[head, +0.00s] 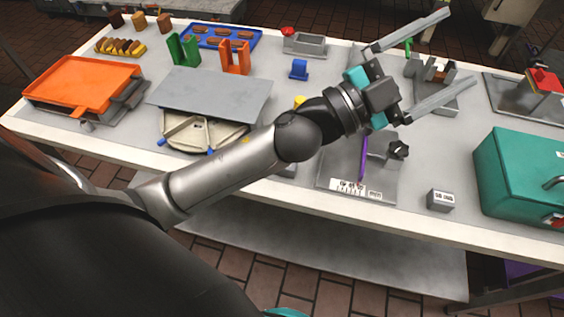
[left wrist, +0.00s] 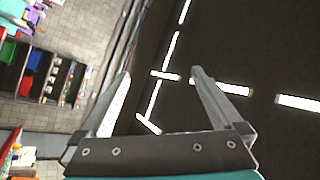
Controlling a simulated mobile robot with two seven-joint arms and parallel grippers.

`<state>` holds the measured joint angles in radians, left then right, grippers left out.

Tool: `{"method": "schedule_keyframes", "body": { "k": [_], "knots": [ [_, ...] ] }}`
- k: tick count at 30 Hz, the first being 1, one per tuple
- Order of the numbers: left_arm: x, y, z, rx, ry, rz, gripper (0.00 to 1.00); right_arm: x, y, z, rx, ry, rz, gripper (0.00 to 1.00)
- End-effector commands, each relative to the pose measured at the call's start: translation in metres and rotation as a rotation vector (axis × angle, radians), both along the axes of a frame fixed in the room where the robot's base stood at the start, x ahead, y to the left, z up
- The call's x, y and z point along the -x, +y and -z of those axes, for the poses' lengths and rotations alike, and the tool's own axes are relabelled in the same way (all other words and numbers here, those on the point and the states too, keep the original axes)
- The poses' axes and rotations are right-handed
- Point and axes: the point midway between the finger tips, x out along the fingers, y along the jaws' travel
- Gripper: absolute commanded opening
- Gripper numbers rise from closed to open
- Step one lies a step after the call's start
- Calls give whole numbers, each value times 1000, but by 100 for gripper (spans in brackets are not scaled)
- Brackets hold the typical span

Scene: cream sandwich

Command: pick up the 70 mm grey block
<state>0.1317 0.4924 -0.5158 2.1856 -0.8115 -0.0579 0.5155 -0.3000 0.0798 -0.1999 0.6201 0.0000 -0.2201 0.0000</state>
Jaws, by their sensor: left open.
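A small grey block (head: 440,200) with a white label stands on the white table near its front edge, left of the teal box; the label is too small to read surely. My left gripper (head: 462,47) is open and empty, its two long grey fingers spread wide above the back right of the table, well away from the block. In the left wrist view the open fingers (left wrist: 161,73) point at the dark ceiling and a far wall, with nothing between them. My right gripper is not in view.
A teal box (head: 528,178) stands right of the block. A grey board (head: 335,178) with a purple stick lies to its left. An orange tray (head: 82,84), a grey plate (head: 212,92) and a blue tray (head: 208,36) fill the left side. Bare table lies around the block.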

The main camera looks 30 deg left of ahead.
Motion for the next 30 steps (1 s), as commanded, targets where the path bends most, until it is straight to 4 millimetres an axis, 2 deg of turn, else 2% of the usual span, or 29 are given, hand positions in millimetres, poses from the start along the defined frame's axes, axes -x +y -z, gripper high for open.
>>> {"method": "schedule_keyframes", "body": {
  "k": [2,5,8,10,14,17,20,22,24,27,30],
  "knots": [
    [17,-25,-10,-105,-116,137,100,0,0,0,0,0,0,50],
    [41,-51,-6,-253,-227,307,100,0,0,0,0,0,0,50],
    [64,-68,12,-427,-301,470,100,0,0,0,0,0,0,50],
    [76,-72,31,-565,-330,576,100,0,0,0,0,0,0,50],
    [88,-61,77,-849,-332,745,100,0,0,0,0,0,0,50],
    [88,-34,113,-1085,-283,844,100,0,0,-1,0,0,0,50],
    [81,7,144,-1328,-189,911,100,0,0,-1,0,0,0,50],
    [72,43,160,-1499,-96,933,100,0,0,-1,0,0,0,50],
    [64,81,170,-1655,10,936,100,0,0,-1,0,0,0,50],
    [55,132,174,-1834,168,917,100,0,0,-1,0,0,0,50],
    [49,170,171,-1956,298,887,100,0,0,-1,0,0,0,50]
  ]
}}
